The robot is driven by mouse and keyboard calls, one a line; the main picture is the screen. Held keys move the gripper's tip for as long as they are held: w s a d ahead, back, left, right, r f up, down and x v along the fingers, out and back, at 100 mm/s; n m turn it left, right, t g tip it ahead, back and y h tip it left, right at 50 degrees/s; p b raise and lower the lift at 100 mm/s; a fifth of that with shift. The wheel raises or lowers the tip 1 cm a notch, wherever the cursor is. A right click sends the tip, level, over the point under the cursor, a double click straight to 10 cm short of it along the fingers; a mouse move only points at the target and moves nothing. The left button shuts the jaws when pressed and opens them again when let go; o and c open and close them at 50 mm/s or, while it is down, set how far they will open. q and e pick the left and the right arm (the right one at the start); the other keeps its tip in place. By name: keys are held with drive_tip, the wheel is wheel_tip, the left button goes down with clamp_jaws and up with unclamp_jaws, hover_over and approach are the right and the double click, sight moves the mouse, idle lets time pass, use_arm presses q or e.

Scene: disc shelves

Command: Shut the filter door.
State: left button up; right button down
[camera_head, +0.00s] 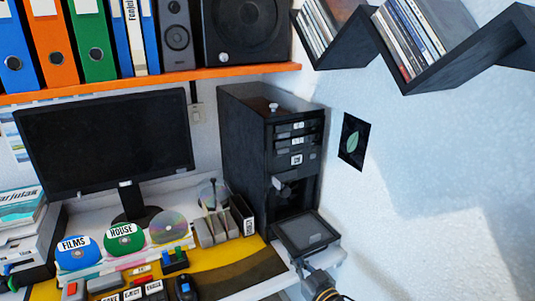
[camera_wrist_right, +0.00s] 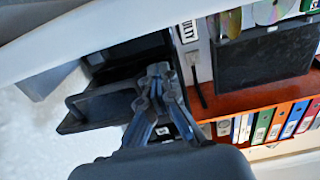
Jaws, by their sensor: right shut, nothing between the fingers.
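The black computer tower (camera_head: 262,150) stands on the desk against the right wall. Its filter door (camera_head: 305,234) hangs open at the bottom of the front, swung down and out as a dark framed panel. In the right wrist view the door appears to be the dark frame (camera_wrist_right: 95,105) left of the fingers. My right gripper (camera_head: 318,282) is low in the head view, just below the door's near edge. In its wrist view the right gripper (camera_wrist_right: 158,72) is shut and empty, close beside the frame; contact cannot be told. My left gripper is not in view.
A monitor (camera_head: 105,145) stands left of the tower. Disc stacks (camera_head: 125,240), a small rack (camera_head: 215,228) and labelled blocks (camera_head: 130,293) crowd the desk. An orange shelf (camera_head: 150,83) and black disc shelves (camera_head: 425,60) hang above. The right wall is clear lower down.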

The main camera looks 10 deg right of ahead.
sight(295, 251)
drive_tip(key=shift+d+r+p, duration=0.1)
drive_tip(key=shift+r+p, duration=0.85)
drive_tip(key=shift+r, duration=0.3)
drive_tip(key=shift+w+r+p, duration=0.2)
drive_tip(key=shift+r+p, duration=0.55)
drive_tip(key=shift+r, duration=0.15)
